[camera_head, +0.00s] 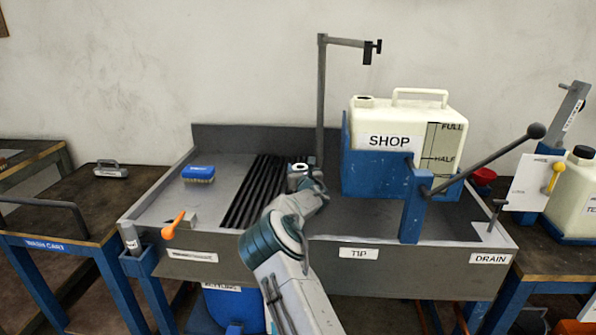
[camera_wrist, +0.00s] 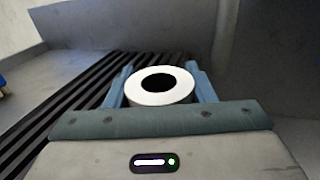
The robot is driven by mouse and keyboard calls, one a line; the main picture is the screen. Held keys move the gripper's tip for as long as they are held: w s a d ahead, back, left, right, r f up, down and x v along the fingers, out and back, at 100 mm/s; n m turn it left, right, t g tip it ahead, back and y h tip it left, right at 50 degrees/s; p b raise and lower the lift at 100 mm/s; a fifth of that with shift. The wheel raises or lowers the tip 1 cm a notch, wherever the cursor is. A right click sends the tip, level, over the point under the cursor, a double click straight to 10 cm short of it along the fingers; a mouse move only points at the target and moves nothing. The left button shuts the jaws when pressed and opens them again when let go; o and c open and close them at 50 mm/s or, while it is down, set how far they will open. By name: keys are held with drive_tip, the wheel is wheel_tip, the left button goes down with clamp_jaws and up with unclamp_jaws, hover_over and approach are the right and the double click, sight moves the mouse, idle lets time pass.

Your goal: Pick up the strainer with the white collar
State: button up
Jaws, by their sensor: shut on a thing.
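The strainer with the white collar (camera_wrist: 146,97) is between the two blue fingers of my gripper (camera_wrist: 160,86) in the wrist view. Its white ring faces the camera, with a dark round opening in the middle. My gripper is shut on it, one finger on each side. The strainer's lower body is hidden below the collar. In the head view the white collar (camera_head: 299,167) shows small at the end of my arm, near the right side of the black slatted rack. My fingers are mostly hidden there by my own wrist.
The black slatted rack (camera_head: 256,190) lies in the grey sink bench (camera_head: 160,205). A blue brush (camera_head: 198,173) lies left of it. A grey post (camera_head: 321,100) stands just behind my gripper. The large SHOP jug (camera_head: 385,165) and a lever (camera_head: 485,160) stand to the right.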

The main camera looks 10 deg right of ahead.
drive_tip(key=shift+s+f, duration=0.1)
drive_tip(key=shift+s, duration=0.1)
drive_tip(key=o, duration=1)
drive_tip(key=shift+s+b, duration=0.35)
drive_tip(key=shift+s, duration=3.4)
